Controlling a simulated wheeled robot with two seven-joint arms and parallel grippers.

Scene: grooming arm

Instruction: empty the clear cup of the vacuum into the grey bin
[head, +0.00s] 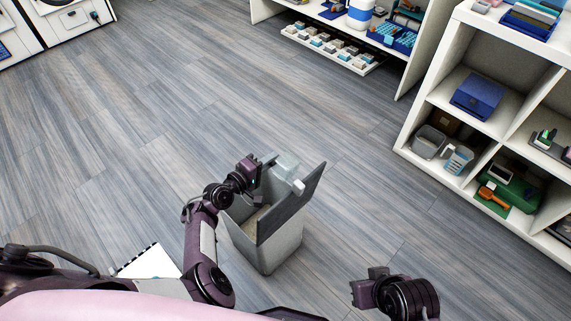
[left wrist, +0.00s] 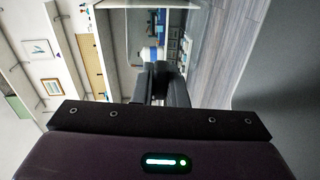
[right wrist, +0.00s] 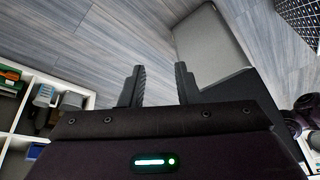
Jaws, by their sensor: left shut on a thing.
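The clear cup (head: 287,163) is pale and see-through and is held above the grey bin (head: 275,247). It looks tilted, and I cannot tell what is inside it. My left gripper (head: 264,168) is shut on the cup from its left side; its closed fingers (left wrist: 165,84) also show in the left wrist view. The bin stands on the floor with its dark lid (head: 291,203) raised, and something tan shows inside. My right gripper (head: 366,284) is right of the bin, apart from it. In the right wrist view its fingers (right wrist: 158,85) are spread and empty.
A white shelf unit (head: 411,125) with a blue box (head: 477,96) and other goods stands at the right. Another white shelf (head: 322,52) stands at the back.

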